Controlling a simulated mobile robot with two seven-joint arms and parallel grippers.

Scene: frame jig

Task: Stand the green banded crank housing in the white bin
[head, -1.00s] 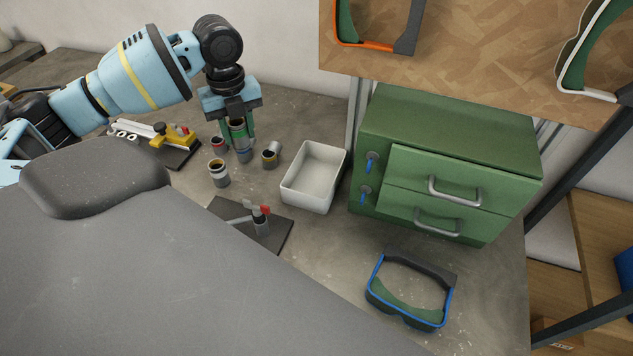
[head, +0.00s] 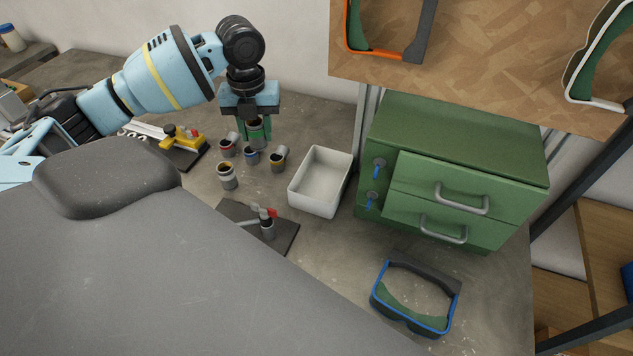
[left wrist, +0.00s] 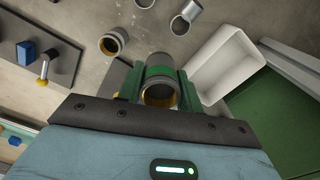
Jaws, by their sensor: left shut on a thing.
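My left gripper (head: 256,132) is shut on the green banded crank housing (head: 255,125) and holds it above the tabletop, to the left of the white bin (head: 309,200). The left wrist view shows the grey housing (left wrist: 161,94) between the green fingers, with its ochre-lined opening towards the camera. Its green band is partly covered by the fingers. The white bin (left wrist: 223,72) lies beside it in that view and looks empty. My right gripper is not in view.
Housings with red (head: 228,146), blue (head: 251,156) and yellow (head: 278,161) bands and an upright one (head: 227,177) stand or lie left of the bin. A dark fixture plate (head: 284,238) is in front. A green drawer cabinet (head: 460,145) stands close right of the bin.

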